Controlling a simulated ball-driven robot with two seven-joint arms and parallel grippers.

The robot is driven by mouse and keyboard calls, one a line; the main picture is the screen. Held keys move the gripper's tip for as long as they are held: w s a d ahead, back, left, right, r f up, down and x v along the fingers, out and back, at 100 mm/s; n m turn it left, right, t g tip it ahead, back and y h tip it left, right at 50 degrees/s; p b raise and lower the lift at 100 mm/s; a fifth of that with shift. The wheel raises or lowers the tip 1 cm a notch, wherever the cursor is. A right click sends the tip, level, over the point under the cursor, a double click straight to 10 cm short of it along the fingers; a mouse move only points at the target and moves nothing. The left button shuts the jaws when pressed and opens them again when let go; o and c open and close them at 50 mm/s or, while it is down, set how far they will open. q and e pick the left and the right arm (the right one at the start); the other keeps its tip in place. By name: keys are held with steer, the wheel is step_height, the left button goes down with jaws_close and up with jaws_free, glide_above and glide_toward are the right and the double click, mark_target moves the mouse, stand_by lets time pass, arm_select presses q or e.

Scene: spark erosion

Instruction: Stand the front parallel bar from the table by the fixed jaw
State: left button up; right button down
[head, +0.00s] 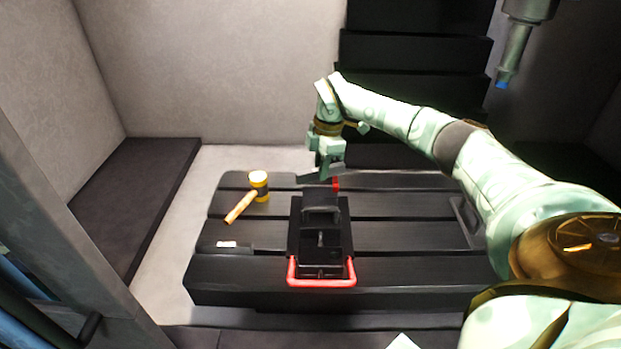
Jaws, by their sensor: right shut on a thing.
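My right gripper (327,174) points down just behind the vise (293,235) on the slotted black table (400,252). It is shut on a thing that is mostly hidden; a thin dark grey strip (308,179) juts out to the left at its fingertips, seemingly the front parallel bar. The vise's raised black jaw block (321,199), seemingly the fixed jaw, stands at its far end, just in front of and below the gripper. I cannot tell whether the strip touches anything. My left gripper is out of view.
The vise has a red handle (322,284) in front. A blue-tipped machine head (507,65) hangs at upper right. The table right of the vise is largely clear.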

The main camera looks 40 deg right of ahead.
steer(key=shift+w+d+m, duration=0.1)
steer(key=shift+d+m, duration=0.15)
steer(key=shift+m, duration=0.75)
steer(key=shift+w+m, duration=0.1)
steer(key=shift+m, duration=0.9)
steer(key=shift+f, duration=0.15)
steer(key=b, duration=0.5)
glide_above(321, 194)
steer(key=s+a, duration=0.2)
step_height(321, 194, down, 5)
steer(key=shift+d+f, duration=0.15)
steer(key=shift+f, duration=0.05)
steer(key=shift+w+f+b, duration=0.1)
steer(key=shift+f+b, duration=0.6)
steer(key=shift+f, duration=1.25)
steer(key=shift+t, duration=0.3)
steer(key=c, duration=1.5)
jaws_free()
steer(key=shift+o, duration=0.9)
steer(key=shift+r, duration=0.15)
